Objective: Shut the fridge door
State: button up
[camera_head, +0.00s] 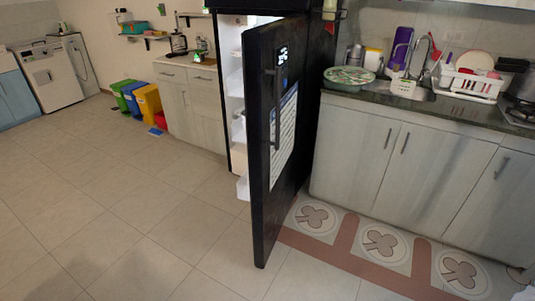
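The black fridge door (262,185) stands wide open in the middle of the view and juts out toward me. A white paper sheet and a small display are on its face, with a dark vertical handle (276,115) near its free edge. The fridge body (237,150) is behind the door, with its white lit inside and shelves showing at the left of the door. Much of the inside is hidden by the door. My gripper is not in view.
The tiled floor (130,205) at left and front is clear. A counter (400,155) with sink and dish rack (472,80) runs along the right, with a patterned floor mat (380,244) before it. Coloured bins (147,99) and a low cabinet (190,105) stand back left.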

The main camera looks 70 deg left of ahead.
aim_at(270, 210)
jog(key=u, duration=0.25)
jog(key=i, duration=0.2)
jog(key=u, duration=2)
jog(key=k, duration=0.45)
jog(key=u, duration=0.3)
jog(key=i, duration=1.5)
jog(key=z, duration=0.15)
